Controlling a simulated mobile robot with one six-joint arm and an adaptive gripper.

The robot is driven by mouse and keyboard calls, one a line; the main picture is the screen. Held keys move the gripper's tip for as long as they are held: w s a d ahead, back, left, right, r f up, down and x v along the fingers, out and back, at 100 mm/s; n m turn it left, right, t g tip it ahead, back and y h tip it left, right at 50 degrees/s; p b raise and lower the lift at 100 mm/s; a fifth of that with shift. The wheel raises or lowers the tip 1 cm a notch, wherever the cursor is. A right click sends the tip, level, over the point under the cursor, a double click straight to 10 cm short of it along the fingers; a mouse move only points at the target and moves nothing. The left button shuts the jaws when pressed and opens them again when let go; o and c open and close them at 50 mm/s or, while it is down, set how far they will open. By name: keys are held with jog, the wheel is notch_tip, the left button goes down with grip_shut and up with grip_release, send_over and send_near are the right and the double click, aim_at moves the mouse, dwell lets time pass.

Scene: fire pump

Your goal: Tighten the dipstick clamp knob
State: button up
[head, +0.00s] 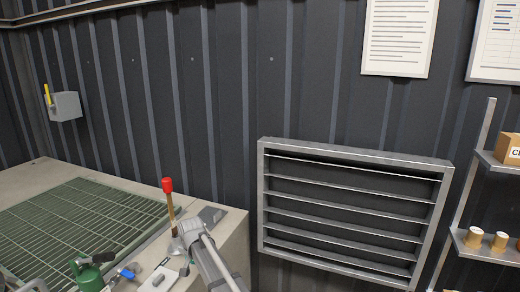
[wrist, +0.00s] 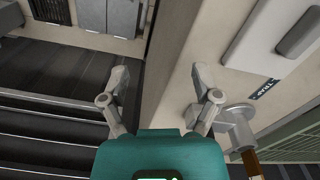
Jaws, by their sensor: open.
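My gripper (wrist: 160,82) is open in the wrist view, its two grey fingers wide apart with nothing between them. A pale edge of a block and a dark gap lie beyond them. Right of the fingers is a grey metal fitting (wrist: 238,122) with a brown rod at its lower end. In the head view a red-topped lever (head: 167,186) with a brown shaft stands at the bench corner. I cannot pick out the dipstick clamp knob for certain in either view.
A pale bench with a green grating (head: 75,225) is at left in the head view. A blue-handled valve (head: 127,273) and a green part (head: 88,279) are at its front. A louvred vent (head: 350,212) is on the wall, with shelves (head: 485,250) at right.

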jog(key=s+d+r+p, duration=0.1)
jog(key=s+d, duration=0.4)
jog(key=d, duration=0.8)
jog(key=s+d+r+p, duration=0.2)
jog(key=s+d, duration=0.4)
jog(key=d, duration=0.6)
jog(key=s+d+r+n+p, duration=0.1)
jog(key=s+d, duration=0.4)
jog(key=d, duration=0.8)
jog(key=shift+s+d+r+p, duration=0.35)
jog(key=shift+s+r, duration=0.05)
jog(key=shift+r, duration=0.05)
